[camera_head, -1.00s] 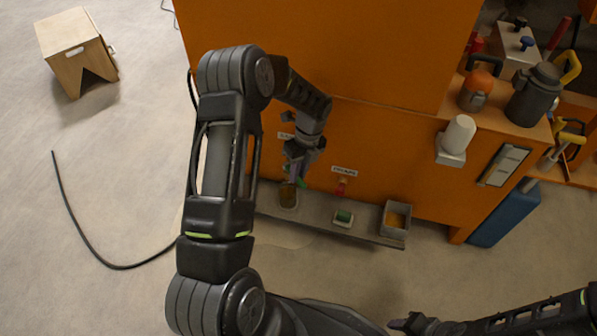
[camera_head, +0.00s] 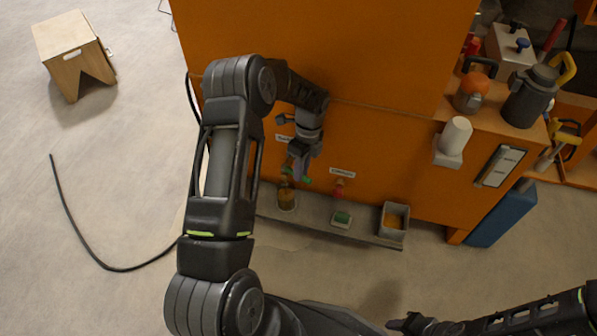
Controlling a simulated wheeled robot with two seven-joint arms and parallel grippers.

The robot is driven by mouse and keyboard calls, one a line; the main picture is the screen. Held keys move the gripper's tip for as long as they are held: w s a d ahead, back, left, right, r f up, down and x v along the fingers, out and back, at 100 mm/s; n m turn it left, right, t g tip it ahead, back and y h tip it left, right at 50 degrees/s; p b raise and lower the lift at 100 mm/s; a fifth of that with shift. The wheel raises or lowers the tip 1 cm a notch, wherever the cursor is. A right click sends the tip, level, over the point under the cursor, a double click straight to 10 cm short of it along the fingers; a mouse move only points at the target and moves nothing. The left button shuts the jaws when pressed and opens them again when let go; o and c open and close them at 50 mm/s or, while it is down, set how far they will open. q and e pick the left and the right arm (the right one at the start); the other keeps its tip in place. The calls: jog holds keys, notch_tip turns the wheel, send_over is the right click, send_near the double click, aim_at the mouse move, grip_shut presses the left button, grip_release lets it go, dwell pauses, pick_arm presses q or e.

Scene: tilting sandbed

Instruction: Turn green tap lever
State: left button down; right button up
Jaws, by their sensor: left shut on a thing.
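My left gripper (camera_head: 299,172) reaches down to the orange cabinet front and is shut on the green tap lever (camera_head: 307,181). Only small green ends of the lever show beside the fingers; the rest is hidden. A brown-filled jar (camera_head: 287,199) stands on the shelf below. A red tap (camera_head: 339,188) is on the cabinet front to the right, apart from the gripper. My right gripper (camera_head: 408,325) is dark and small at the bottom edge, far from the taps, and its jaws are unclear.
The grey shelf (camera_head: 316,215) under the taps holds a small green-topped block (camera_head: 342,217) and a grey box (camera_head: 394,220) with orange contents. A white cylinder (camera_head: 456,136) is mounted to the right. A wooden stool (camera_head: 74,55) stands far left on open floor.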

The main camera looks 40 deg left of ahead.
pick_arm(q)
jog(key=c, duration=1.3)
grip_release()
jog(key=shift+c, duration=0.2)
jog(key=shift+r, duration=0.1)
notch_tip(320, 180, up, 10)
jog(key=p, duration=0.2)
jog(key=shift+p, duration=0.4)
jog(key=shift+c, duration=0.6)
